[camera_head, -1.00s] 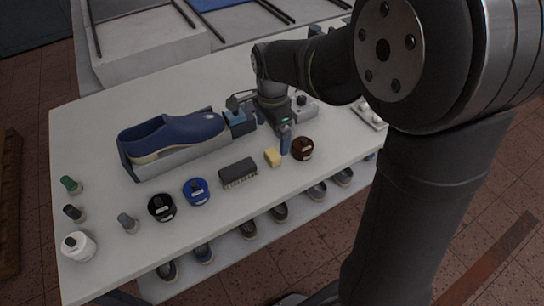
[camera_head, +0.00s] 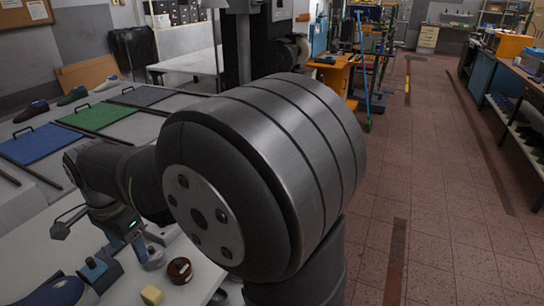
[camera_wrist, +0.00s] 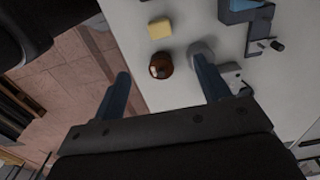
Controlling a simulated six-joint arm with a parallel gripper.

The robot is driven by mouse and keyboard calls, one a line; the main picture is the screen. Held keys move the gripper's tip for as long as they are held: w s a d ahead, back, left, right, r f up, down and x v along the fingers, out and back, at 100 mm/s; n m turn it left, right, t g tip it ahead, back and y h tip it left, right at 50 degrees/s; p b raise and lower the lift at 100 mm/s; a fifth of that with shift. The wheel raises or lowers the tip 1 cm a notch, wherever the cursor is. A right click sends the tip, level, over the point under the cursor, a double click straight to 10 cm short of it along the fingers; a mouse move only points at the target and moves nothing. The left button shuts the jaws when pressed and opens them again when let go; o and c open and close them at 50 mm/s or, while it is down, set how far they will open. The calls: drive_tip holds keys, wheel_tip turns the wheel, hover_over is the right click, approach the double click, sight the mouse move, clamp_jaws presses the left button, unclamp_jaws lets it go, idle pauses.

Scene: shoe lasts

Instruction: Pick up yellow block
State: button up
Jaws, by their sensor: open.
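The yellow block (camera_head: 151,294) is small and sits on the white table, near the bottom edge of the head view. In the wrist view the yellow block (camera_wrist: 160,28) lies near the top, beyond the fingertips. My gripper (camera_wrist: 161,68) is open and empty, its two blue fingers spread apart. In the head view my gripper (camera_head: 136,245) is over the table, behind the block. The brown round jar (camera_wrist: 161,66) shows between the fingers in the wrist view, on the near side of the block.
The brown jar (camera_head: 180,270) stands close to the block. A grey round piece (camera_wrist: 201,49) is by the right finger. A dark holder with a blue piece (camera_wrist: 246,7) is to the right. A blue shoe (camera_head: 55,292) lies at the lower left. The table edge is near the jar.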

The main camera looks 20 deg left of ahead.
drive_tip(key=shift+c, duration=1)
drive_tip(key=n, duration=1.8)
hover_over(150, 292)
drive_tip(key=f, duration=1.3)
drive_tip(key=shift+a, duration=0.35)
drive_tip(key=shift+d+f, duration=0.2)
drive_tip(key=shift+f, duration=1.2)
drive_tip(key=shift+d+f, duration=0.15)
drive_tip(key=shift+f, duration=1.2)
